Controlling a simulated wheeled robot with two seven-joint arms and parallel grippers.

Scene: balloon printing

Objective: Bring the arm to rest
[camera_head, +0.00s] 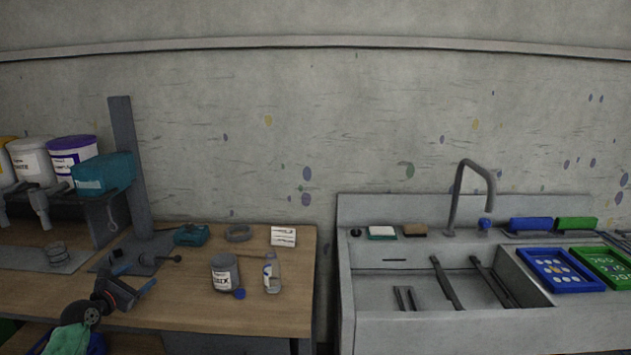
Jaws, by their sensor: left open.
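My left gripper (133,277) shows at the lower left of the head view, over the front part of the wooden worktop (190,300). Its dark fingers are apart, with nothing visible between them. My left arm comes up from the bottom left edge. The gripper is left of a grey labelled jar (225,273) and a clear labelled bottle (272,272), apart from both. My right gripper is not in the view.
White tubs, one with a purple lid (73,155), and a teal box (103,174) sit on a raised shelf at left. A metal post (130,170) stands beside them. At right is a sink (400,325) with a tap (470,190) and blue (575,283) and green (625,280) trays.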

